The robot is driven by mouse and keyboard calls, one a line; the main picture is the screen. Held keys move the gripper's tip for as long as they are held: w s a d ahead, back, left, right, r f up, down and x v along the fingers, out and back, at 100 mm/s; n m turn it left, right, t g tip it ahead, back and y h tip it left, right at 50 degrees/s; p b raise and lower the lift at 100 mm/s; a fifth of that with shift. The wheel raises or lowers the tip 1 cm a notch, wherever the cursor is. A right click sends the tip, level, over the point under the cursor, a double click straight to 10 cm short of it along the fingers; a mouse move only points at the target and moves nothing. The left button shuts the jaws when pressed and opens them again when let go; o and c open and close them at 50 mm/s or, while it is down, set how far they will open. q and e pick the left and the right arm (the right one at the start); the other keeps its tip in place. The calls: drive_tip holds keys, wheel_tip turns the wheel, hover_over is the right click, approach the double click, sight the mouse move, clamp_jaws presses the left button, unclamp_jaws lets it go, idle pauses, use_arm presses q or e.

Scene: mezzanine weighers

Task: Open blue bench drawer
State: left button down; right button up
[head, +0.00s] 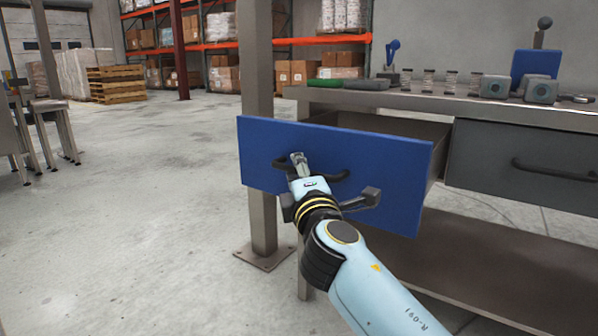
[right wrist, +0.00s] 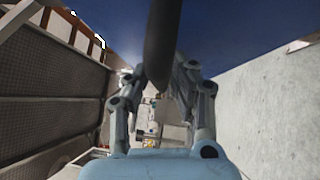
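The blue bench drawer (head: 385,165) is pulled out from the bench, and its open inside shows behind the front panel in the head view. Its dark bar handle (head: 338,177) is on the front panel. My right gripper (head: 299,163) is at the handle. In the right wrist view the handle (right wrist: 162,45) runs between the two fingers of my right gripper (right wrist: 160,88), which are closed in on it from both sides. The blue front (right wrist: 245,40) fills the top of that view. My left gripper is not in view.
A closed grey drawer (head: 525,165) sits to the right of the blue one. The bench top (head: 420,101) holds weights, small jars and a green-handled tool (head: 348,84). A metal post (head: 258,215) stands close behind the drawer's left end.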

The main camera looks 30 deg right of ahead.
drive_tip(key=v, duration=0.7)
drive_tip(key=shift+s, duration=0.25)
drive_tip(key=shift+f, duration=0.1)
